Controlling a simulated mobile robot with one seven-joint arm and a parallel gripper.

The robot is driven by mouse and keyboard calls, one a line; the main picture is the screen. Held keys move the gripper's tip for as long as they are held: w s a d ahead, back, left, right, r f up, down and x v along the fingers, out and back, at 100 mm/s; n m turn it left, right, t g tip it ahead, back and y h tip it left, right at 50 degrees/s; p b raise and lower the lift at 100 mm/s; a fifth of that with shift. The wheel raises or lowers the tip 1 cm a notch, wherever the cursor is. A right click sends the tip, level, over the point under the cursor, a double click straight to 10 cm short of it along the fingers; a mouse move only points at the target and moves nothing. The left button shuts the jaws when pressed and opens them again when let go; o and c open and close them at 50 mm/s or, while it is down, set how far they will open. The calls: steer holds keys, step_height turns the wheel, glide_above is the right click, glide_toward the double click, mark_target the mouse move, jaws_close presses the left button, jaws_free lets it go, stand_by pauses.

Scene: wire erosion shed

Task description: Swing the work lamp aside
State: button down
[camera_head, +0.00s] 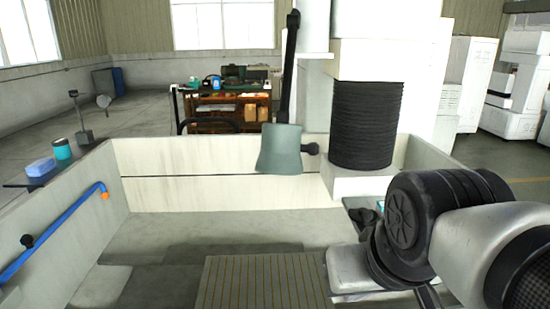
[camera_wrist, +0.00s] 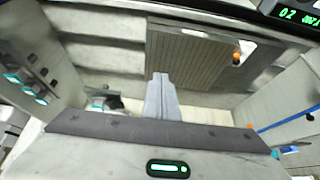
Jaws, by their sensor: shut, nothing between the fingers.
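The work lamp has a grey-green shade (camera_head: 280,150) hanging from a black arm (camera_head: 289,72) above the open tank in the head view. A small black knob (camera_head: 310,149) sticks out from the right side of the shade. I cannot make out the lamp in the wrist view. My gripper (camera_wrist: 160,78) shows in the wrist view with its fingers together and nothing between them, over the tank. In the head view my arm fills the lower right, well right of the lamp, and its fingertips cannot be made out.
A slatted plate (camera_head: 265,284) lies on the tank floor. A black ribbed column (camera_head: 366,123) stands behind the lamp to the right. A blue pipe (camera_head: 52,232) runs along the left wall. A ledge (camera_head: 38,180) holds a teal cup (camera_head: 62,149) and a blue block (camera_head: 40,167).

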steer(key=shift+s+a, duration=0.1)
steer(key=w+d+r+m+y+b, duration=0.1)
steer(key=w+r, duration=0.4)
steer(key=w, duration=0.3)
steer(key=w+d+r+m+y+b, duration=0.1)
steer(key=w+d+r, duration=0.1)
steer(key=w+r, duration=0.3)
steer(key=w+d+r+m+y+b, duration=0.1)
steer(key=w+r, duration=0.4)
steer(key=w, duration=0.7)
steer(key=shift+w+d+r, duration=0.3)
steer(key=shift+d+r, duration=0.05)
steer(key=shift+d, duration=0.35)
steer(key=w+a+f, duration=0.6)
steer(key=f, duration=0.3)
steer(key=shift+a+f+b, duration=0.2)
steer(key=shift+b, duration=0.15)
